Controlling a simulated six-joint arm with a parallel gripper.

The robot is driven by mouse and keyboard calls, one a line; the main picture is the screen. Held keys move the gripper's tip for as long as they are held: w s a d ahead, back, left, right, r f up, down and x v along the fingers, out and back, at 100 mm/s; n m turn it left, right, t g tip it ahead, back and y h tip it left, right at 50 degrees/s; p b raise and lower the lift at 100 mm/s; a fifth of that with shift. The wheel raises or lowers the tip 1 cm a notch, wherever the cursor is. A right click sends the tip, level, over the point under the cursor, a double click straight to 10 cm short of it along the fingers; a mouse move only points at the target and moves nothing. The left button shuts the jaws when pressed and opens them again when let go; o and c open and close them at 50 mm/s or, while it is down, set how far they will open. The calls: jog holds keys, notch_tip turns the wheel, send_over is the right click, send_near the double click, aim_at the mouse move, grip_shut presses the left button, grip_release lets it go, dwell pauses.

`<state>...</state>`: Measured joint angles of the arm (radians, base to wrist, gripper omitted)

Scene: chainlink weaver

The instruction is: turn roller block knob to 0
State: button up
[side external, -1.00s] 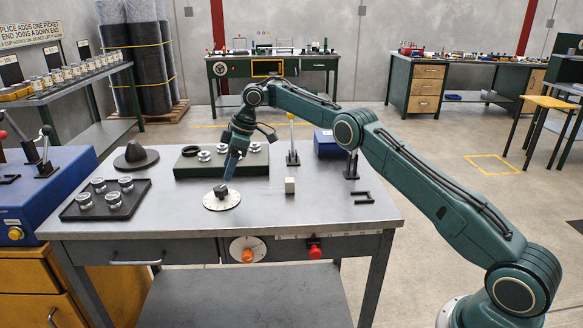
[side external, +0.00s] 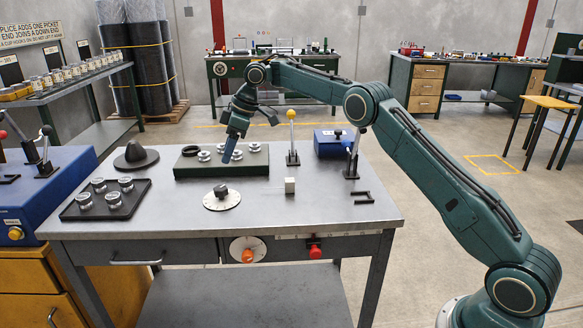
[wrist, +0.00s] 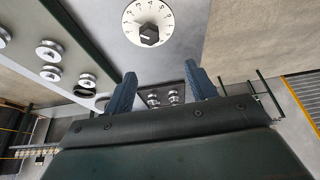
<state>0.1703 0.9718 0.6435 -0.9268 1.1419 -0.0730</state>
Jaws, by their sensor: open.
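A round white dial (side external: 234,202) with a black knob (side external: 221,190) lies on the grey bench top. In the wrist view the dial (wrist: 167,14) shows at the top, with numbers around its rim and the black knob (wrist: 149,35) at its centre. I cannot read which number the knob points to. My gripper (side external: 229,158) hangs above and behind the dial, apart from the knob. In the wrist view my gripper (wrist: 161,86) has its two blue fingers spread wide, with nothing between them.
A green block (side external: 222,172) with several metal rollers sits behind the dial. A dark tray (side external: 80,210) of metal pieces is at left. An orange knob (side external: 248,256) is on the bench front.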

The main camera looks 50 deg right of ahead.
jog(key=s+a+r+m+t, duration=0.2)
jog(key=s+a+r+m, duration=0.15)
jog(key=s+r, duration=1.35)
jog(key=s+d+f+m+h, duration=0.1)
jog(key=s+f+m+h, duration=0.15)
jog(key=s, duration=0.75)
jog(key=s+d+f+m+h, duration=0.1)
jog(key=s+d+f+m, duration=0.2)
jog(key=s, duration=0.8)
jog(key=w+a+f+m+t+h, duration=0.1)
jog(key=w+f+m+h, duration=0.2)
jog(key=w, duration=0.6)
jog(key=w+a+f+m+t+h, duration=0.15)
jog(key=w+f+m, duration=0.25)
jog(key=w, duration=0.6)
jog(key=w+a+f+m+t+h, duration=0.1)
jog(key=w+a+f+t+h, duration=0.2)
jog(key=w+a+f, duration=0.5)
jog(key=w+f, duration=0.3)
jog(key=f, duration=0.1)
jog(key=shift+w+a+h, duration=0.3)
jog(key=shift+w+h, duration=0.05)
jog(key=shift+h, duration=0.05)
jog(key=shift+w+f, duration=0.1)
